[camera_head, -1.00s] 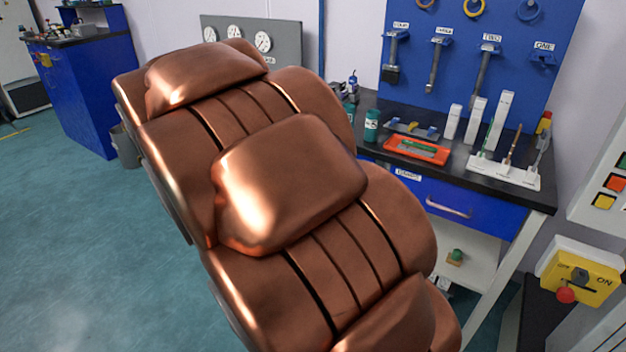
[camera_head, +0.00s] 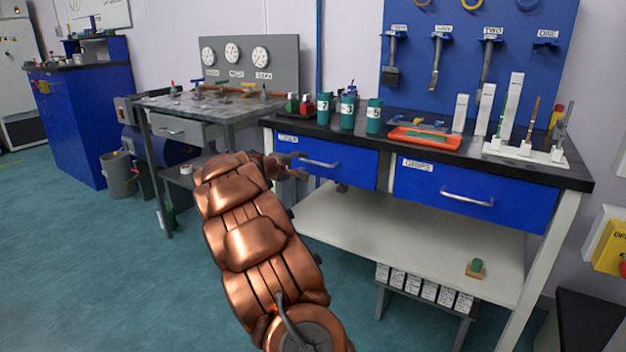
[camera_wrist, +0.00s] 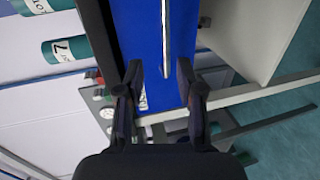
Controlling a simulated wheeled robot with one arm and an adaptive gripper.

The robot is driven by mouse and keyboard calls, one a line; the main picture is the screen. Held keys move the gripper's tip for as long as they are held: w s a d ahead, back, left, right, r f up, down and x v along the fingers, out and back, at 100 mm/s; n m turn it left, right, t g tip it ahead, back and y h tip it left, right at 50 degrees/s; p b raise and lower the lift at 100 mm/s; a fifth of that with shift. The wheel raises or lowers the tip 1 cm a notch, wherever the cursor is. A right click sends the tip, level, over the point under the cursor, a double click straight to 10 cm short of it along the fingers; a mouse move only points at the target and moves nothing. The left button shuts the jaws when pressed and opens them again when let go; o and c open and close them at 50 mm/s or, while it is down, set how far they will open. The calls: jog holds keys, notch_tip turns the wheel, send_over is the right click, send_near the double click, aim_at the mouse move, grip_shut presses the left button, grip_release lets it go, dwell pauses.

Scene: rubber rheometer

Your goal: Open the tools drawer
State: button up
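The tools drawer (camera_head: 345,168) is the left blue drawer under the black bench top, with a small, hard-to-read white label at its upper left. It looks shut. Its silver bar handle (camera_head: 320,163) runs level across the front. My gripper (camera_head: 299,164) is at the left end of this drawer, close to the handle. In the wrist view my gripper (camera_wrist: 162,78) is open, and the handle (camera_wrist: 165,35) appears as an upright bar between the two fingers, over the blue drawer front (camera_wrist: 143,30). I cannot tell whether the fingers reach around the bar or touch it.
Green canisters (camera_head: 348,112), an orange tray (camera_head: 425,138) and white stands (camera_head: 530,150) are on the bench top. A grey gauge table (camera_head: 205,110) stands left.

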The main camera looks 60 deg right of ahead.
aim_at(312, 162)
jog(key=shift+w+f+b+x, duration=0.1)
jog(key=shift+w+b+x, duration=0.1)
jog(key=shift+x, duration=1.4)
jog(key=shift+w+f+b+x, duration=0.1)
jog(key=shift+w+b+x, duration=0.1)
jog(key=shift+x, duration=1.4)
jog(key=shift+w+f+b+x, duration=0.1)
jog(key=shift+w+b+x, duration=0.1)
jog(key=shift+x, duration=1.35)
grip_shut()
